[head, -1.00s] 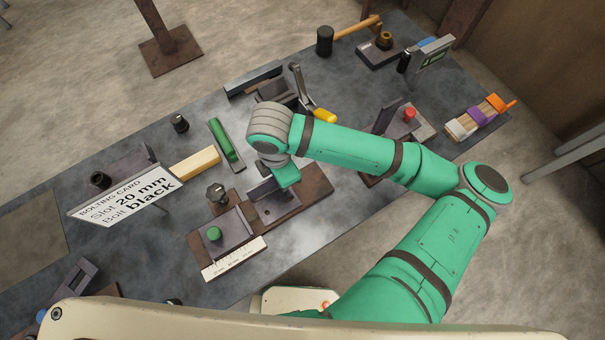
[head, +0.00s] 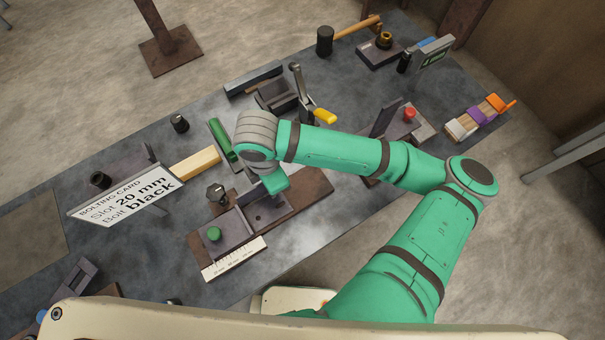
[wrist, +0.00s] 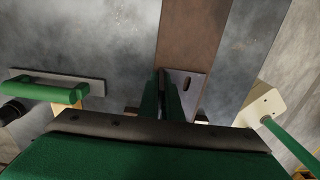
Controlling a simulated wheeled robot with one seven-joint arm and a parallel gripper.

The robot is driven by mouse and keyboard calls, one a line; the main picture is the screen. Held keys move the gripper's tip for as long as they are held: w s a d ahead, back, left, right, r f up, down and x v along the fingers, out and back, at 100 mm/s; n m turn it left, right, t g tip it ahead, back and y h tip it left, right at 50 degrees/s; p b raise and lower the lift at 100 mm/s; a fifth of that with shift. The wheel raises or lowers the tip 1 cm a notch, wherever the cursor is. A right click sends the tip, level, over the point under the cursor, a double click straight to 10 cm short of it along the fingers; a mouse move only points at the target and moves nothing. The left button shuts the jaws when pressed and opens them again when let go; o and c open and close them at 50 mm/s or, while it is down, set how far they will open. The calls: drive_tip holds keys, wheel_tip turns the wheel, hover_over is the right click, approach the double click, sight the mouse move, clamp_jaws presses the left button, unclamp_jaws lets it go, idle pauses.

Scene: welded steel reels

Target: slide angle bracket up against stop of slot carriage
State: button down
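The angle bracket (head: 266,213) is a dark steel piece with a flat holed foot, lying on the rust-brown bed (head: 309,193). In the wrist view its foot (wrist: 186,84) shows a slot just right of the fingers. My gripper (wrist: 160,96) appears shut on the bracket's upright flange; in the head view the fingertips are largely hidden under my green wrist (head: 274,182). The slot carriage (head: 226,229), with a green knob (head: 214,234), sits left of the bracket. The bracket is right beside the carriage's stop; I cannot tell whether they touch.
A white scale (head: 235,259) runs along the carriage's front. A green-handled bar (head: 222,140), a yellow block (head: 195,163) and the bolting card (head: 127,195) lie left and behind. Bare table lies in front of the bed.

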drive_tip(key=shift+s+a, duration=0.1)
drive_tip(key=shift+a, duration=0.1)
idle(0.5)
drive_tip(key=c, duration=1.9)
unclamp_jaws()
drive_tip(key=shift+r, duration=0.1)
wheel_tip(320, 180, up, 11)
drive_tip(key=shift+s+f, duration=0.1)
drive_tip(key=shift+f, duration=0.05)
